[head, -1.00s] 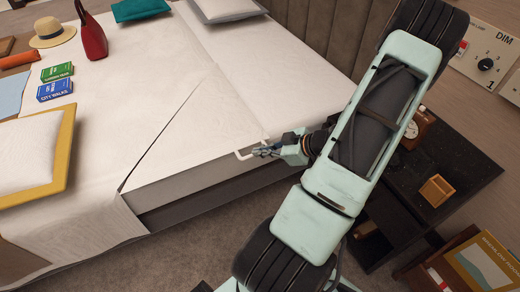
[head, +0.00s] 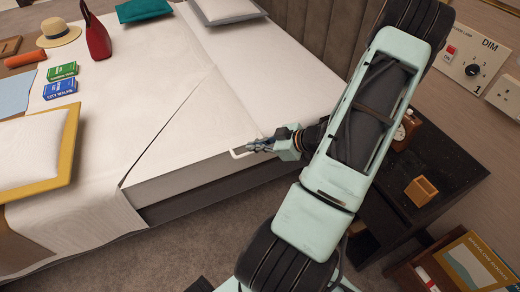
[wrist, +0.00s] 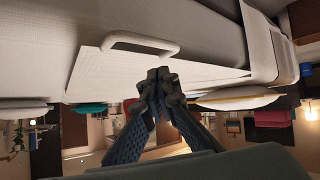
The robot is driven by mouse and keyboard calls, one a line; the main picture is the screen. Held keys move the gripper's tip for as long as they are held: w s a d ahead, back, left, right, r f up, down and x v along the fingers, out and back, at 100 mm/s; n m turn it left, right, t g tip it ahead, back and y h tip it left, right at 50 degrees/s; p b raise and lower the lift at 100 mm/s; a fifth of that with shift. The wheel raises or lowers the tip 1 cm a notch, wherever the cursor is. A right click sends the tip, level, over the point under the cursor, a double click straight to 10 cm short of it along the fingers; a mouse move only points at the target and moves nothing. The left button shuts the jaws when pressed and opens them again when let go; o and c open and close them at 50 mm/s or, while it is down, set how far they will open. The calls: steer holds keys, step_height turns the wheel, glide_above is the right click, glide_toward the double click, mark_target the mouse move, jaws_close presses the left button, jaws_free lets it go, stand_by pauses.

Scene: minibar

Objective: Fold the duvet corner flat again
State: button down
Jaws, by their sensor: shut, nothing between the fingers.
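The white duvet covers the bed, and its corner flap (head: 195,125) lies as a pale triangle at the near side, bounded by a dark diagonal gap on its left. A white loop handle (head: 240,153) sits at the flap's lower right edge; it also shows in the wrist view (wrist: 140,44). My gripper (head: 252,147) is at the handle's right end in the head view. In the wrist view my gripper (wrist: 158,82) has its fingertips together just below the handle, apart from it and empty. How flat the flap lies is hard to tell.
A dark bedside table (head: 440,160) with a wooden box (head: 421,191) stands right. Carpet is clear in front.

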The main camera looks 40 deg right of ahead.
steer(key=p+v, duration=0.3)
steer(key=v, duration=0.7)
steer(key=shift+w+r, duration=0.15)
steer(key=shift+r, duration=0.25)
